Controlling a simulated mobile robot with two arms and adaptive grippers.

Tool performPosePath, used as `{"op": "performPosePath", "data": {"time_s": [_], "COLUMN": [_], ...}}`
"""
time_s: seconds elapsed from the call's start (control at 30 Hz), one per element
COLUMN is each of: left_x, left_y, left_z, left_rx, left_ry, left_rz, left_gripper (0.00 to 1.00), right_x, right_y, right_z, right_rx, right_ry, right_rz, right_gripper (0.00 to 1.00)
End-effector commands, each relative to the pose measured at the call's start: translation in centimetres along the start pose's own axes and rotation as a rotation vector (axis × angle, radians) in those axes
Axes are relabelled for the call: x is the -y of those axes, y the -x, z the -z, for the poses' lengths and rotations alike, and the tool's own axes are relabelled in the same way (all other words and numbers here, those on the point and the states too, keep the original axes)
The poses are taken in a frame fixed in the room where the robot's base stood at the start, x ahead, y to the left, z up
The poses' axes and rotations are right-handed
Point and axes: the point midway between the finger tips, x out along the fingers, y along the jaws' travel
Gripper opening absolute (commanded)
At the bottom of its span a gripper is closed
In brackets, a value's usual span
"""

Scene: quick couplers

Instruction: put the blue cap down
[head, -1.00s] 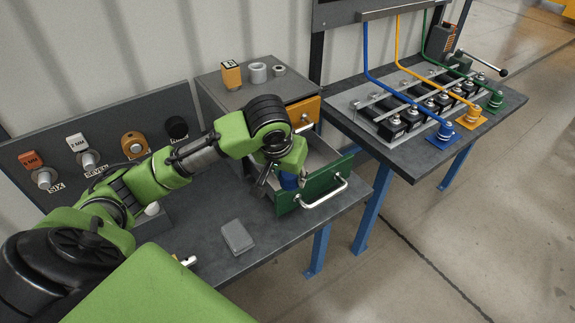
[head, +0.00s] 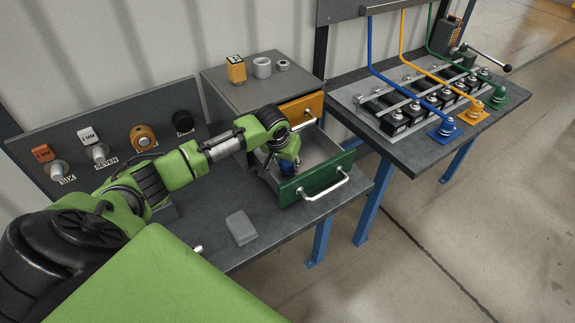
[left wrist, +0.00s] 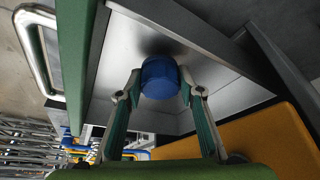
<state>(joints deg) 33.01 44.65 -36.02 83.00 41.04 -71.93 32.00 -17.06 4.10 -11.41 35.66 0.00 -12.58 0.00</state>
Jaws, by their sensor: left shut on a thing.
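The blue cap (head: 286,169) is inside the open green-fronted drawer (head: 318,180), close behind its front panel. My left gripper (head: 283,162) reaches down into the drawer and is shut on the cap. In the left wrist view the blue cap (left wrist: 160,77) sits between the two fingertips of my left gripper (left wrist: 161,90), over the bare metal drawer floor (left wrist: 118,85). I cannot tell whether the cap touches the floor. My right gripper is not in view.
A closed orange drawer (head: 298,111) is above the green one in the grey cabinet. A grey block (head: 241,227) lies on the bench. A coupler table (head: 420,150) stands to the right.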

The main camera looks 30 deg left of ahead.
Motion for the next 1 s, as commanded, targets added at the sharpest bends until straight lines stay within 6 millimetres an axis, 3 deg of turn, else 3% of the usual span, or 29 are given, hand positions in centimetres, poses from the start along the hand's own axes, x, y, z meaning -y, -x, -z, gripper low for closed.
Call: {"op": "performPosePath", "data": {"time_s": [0.13, 0.5, 0.53, 0.57, 1.0], "left_x": [0.0, 0.0, 0.0, 0.0, 0.0], "left_y": [-1.3, -1.7, -1.6, -1.6, -1.1], "left_z": [-0.6, -0.8, -0.7, -0.7, -0.6], "left_rx": [0.0, -0.001, -0.001, -0.001, -0.001], "left_ry": [-0.001, 0.0, 0.0, -0.001, -0.001], "left_rz": [0.0, 0.0, 0.0, 0.0, 0.0], "left_gripper": [0.09, 0.09, 0.42, 0.5, 0.51], "right_x": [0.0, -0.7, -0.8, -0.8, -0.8], "right_y": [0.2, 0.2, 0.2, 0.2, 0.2], "right_z": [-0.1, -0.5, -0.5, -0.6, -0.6], "right_rx": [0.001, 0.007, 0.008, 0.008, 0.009], "right_ry": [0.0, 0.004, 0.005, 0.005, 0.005], "right_rz": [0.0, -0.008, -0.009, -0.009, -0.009], "right_gripper": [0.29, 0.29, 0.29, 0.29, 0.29]}}
